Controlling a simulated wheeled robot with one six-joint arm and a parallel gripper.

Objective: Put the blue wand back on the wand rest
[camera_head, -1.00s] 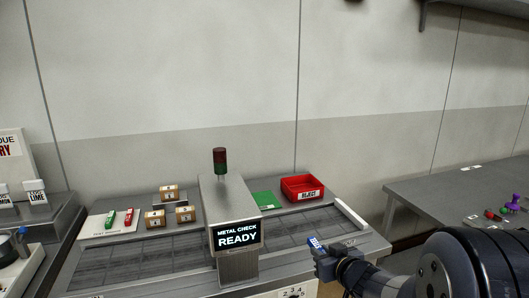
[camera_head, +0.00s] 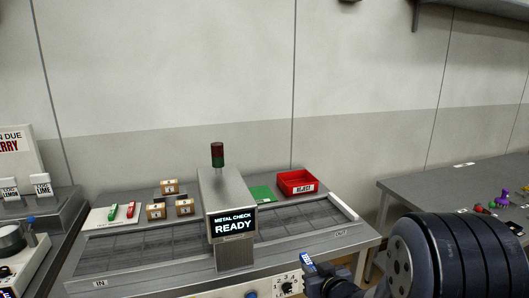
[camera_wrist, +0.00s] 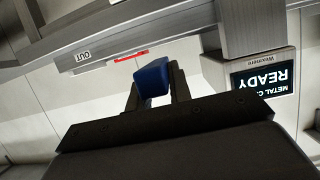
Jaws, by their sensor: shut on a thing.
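My gripper (camera_head: 309,264) is at the lower right of the head view, in front of the metal checker's right end. It is shut on the blue wand (camera_head: 307,258), whose blue end shows between the fingers in the wrist view (camera_wrist: 152,80). The rest of the wand is hidden. A white board (camera_head: 97,216) at the left of the checker bench holds a green wand (camera_head: 113,211) and a red wand (camera_head: 131,210) side by side. It looks like the wand rest, with bare room at its left. My gripper is well to the right of it.
The metal checker housing (camera_head: 228,205), its screen reading READY, stands between my gripper and the board. Several small brown boxes (camera_head: 156,211) stand right of the board. A red reject bin (camera_head: 297,184) is behind. A grey table (camera_head: 425,187) is at right.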

